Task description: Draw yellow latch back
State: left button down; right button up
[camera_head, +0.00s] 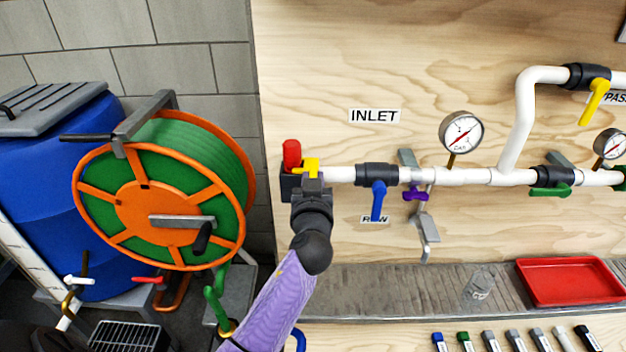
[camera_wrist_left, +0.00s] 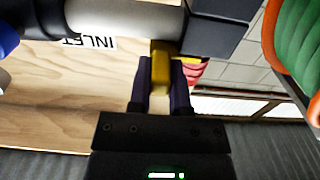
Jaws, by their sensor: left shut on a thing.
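The yellow latch (camera_head: 312,166) is at the left end of the white inlet pipe, beside a black fitting (camera_head: 290,186) with a red knob (camera_head: 291,153) on top. My left gripper (camera_head: 312,182) is at the latch from below. In the left wrist view the yellow latch (camera_wrist_left: 160,70) stands between the two dark fingers of my left gripper (camera_wrist_left: 162,85), which are shut on it. The gripper hides part of the fitting in the head view. My right gripper does not show.
A blue-handled valve (camera_head: 378,198) and a purple one (camera_head: 415,194) sit right of the latch. An orange reel with green hose (camera_head: 140,195) stands close on the left. A red tray (camera_head: 568,281) lies on the ledge at right.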

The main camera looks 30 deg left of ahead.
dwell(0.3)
pick_arm(q)
jog(key=shift+d+f+b, duration=0.2)
jog(key=shift+b, duration=0.1)
jog(key=shift+w+d+r+b, duration=0.15)
jog(key=shift+w+d+b, duration=0.4)
jog(key=shift+d, duration=0.2)
jog(key=c, duration=0.6)
grip_release()
jog(key=shift+w+d, duration=0.1)
jog(key=shift+d, duration=0.1)
jog(key=shift+o, duration=0.2)
jog(key=shift+a, duration=0.1)
